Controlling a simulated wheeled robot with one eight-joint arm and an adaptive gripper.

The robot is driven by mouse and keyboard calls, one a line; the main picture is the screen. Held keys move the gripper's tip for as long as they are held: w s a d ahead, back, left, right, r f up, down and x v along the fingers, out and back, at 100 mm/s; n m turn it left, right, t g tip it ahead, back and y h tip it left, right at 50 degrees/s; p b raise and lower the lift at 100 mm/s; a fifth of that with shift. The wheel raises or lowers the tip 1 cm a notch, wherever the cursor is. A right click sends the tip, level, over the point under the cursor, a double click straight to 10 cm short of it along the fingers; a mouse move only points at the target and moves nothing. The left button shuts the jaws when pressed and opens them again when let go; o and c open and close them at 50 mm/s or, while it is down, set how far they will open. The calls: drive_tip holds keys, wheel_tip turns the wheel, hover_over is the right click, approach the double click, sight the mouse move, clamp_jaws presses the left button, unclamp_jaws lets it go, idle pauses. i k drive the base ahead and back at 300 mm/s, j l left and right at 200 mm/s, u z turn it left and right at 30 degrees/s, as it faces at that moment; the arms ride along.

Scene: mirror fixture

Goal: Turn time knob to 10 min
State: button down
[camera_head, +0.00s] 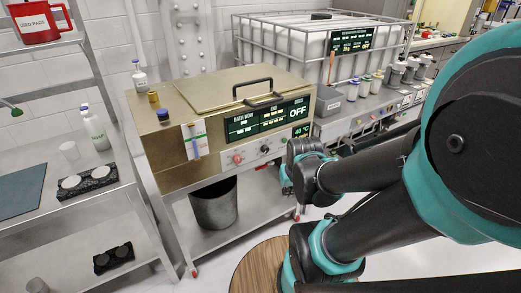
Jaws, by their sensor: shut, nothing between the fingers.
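The gold water bath (170,105) stands on a metal cart, its lid with a black handle closed. My arm comes in from the right. Its wrist is in front of the bath's lower right corner and hides part of the panel's right end. No gripper fingers show.
A second cart on the right bears a caged white tank (290,40) and several small jars. A grey bin (214,205) sits under the bath. A metal shelf at left holds a white bottle (97,130) and dark racks. A round wooden stool top (262,268) is below my arm.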

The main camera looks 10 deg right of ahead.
sight(265, 149)
drive_tip(key=k+j+u, duration=0.3)
drive_tip(key=j, duration=0.25)
drive_tip(key=k+j+u, duration=0.15)
drive_tip(key=j, duration=0.15)
drive_tip(key=k+j+u, duration=0.15)
drive_tip(key=j, duration=0.2)
